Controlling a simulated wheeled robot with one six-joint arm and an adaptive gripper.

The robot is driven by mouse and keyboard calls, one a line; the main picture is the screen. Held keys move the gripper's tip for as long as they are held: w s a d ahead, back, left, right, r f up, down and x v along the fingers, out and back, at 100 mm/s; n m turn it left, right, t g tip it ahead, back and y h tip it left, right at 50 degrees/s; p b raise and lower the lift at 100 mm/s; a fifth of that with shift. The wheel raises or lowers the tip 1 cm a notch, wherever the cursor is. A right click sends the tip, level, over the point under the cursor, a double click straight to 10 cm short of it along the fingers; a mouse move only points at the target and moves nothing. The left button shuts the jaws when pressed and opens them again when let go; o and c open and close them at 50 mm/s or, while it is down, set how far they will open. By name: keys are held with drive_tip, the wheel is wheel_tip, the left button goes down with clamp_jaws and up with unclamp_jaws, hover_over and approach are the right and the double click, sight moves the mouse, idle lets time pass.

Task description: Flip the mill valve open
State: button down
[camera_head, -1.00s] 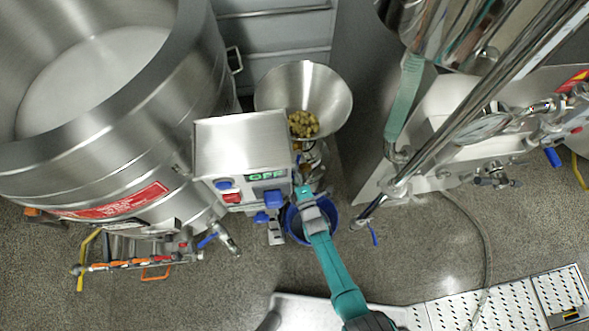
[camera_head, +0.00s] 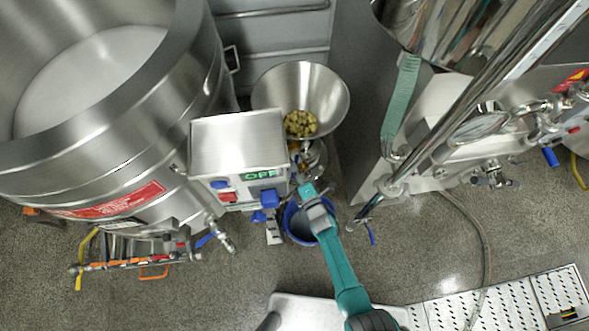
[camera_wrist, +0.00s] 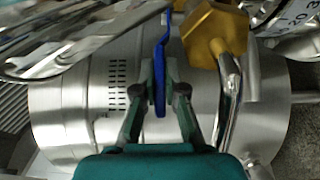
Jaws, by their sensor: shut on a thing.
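The colloid mill (camera_head: 240,150) stands in the middle of the head view, with a steel hopper (camera_head: 268,92) holding yellowish pieces. Its control box shows a green OFF display (camera_head: 260,175). In the wrist view the mill valve's blue lever handle (camera_wrist: 160,75) stands upright in the picture between my fingers. My gripper (camera_wrist: 160,95) is shut on this blue handle. In the head view my gripper (camera_head: 303,190) is at the mill's lower right, below the hopper, and the handle is mostly hidden there.
A blue bucket (camera_head: 292,226) stands on the floor under my arm. A large steel tank (camera_head: 90,165) is at left. A gold-coloured fitting (camera_wrist: 214,35) sits close to the handle in the wrist view.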

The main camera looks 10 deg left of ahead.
drive_tip(key=shift+w+d+r+n+g+y, duration=0.15)
drive_tip(key=shift+d+n+g+y, duration=0.45)
drive_tip(key=shift+y, duration=0.3)
drive_tip(key=shift+a, duration=0.1)
drive_tip(key=c, duration=1.2)
unclamp_jaws()
drive_tip(key=shift+c, duration=0.2)
drive_tip(key=v, duration=1.2)
